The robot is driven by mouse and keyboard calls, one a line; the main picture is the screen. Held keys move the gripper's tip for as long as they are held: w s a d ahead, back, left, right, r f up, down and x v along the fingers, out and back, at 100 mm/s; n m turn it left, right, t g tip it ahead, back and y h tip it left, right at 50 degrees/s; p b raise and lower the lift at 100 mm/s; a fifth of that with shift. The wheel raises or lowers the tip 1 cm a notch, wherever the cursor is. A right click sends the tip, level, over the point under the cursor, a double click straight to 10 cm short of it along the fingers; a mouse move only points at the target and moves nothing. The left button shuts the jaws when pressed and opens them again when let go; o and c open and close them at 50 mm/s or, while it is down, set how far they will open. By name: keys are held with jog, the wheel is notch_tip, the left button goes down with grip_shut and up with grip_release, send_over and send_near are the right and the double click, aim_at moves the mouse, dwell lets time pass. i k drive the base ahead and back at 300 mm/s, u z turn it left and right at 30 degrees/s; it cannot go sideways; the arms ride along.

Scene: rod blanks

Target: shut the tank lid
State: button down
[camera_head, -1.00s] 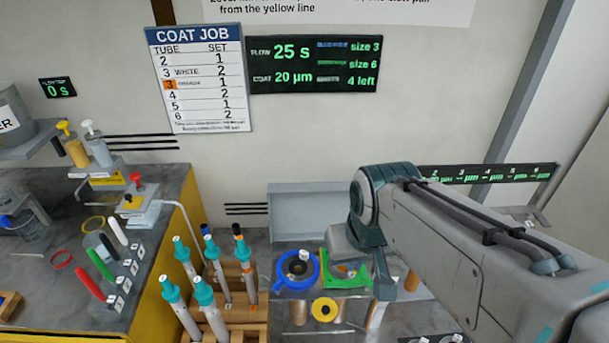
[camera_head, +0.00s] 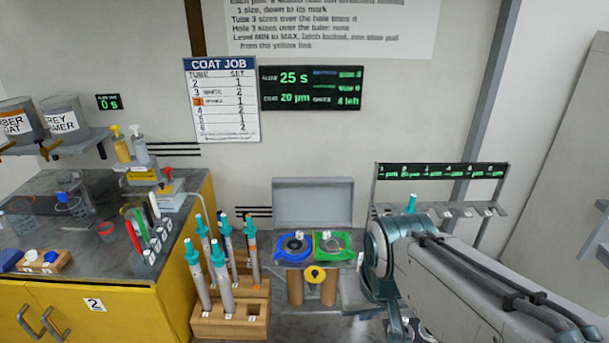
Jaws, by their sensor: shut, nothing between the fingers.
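The tank (camera_head: 281,259) stands low in the middle of the head view, with a blue ring (camera_head: 280,252) and a green ring (camera_head: 345,260) on its top. Its lid appears to be the grey panel (camera_head: 313,203) standing upright at the back, so it is open. My gripper (camera_head: 388,315) hangs to the right of the tank, apart from the lid. It is shut and empty; its fingertips are hard to make out.
A wooden rack (camera_head: 230,323) with several teal-capped tubes stands left of the tank. A yellow cabinet (camera_head: 150,305) with a grey top is further left. A wall rail with hooks (camera_head: 440,209) holds a teal-capped piece behind my arm. Wall behind the lid is close.

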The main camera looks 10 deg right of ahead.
aim_at(296, 200)
jog(key=u, duration=0.25)
jog(key=i, duration=1.4)
jog(key=z, duration=0.45)
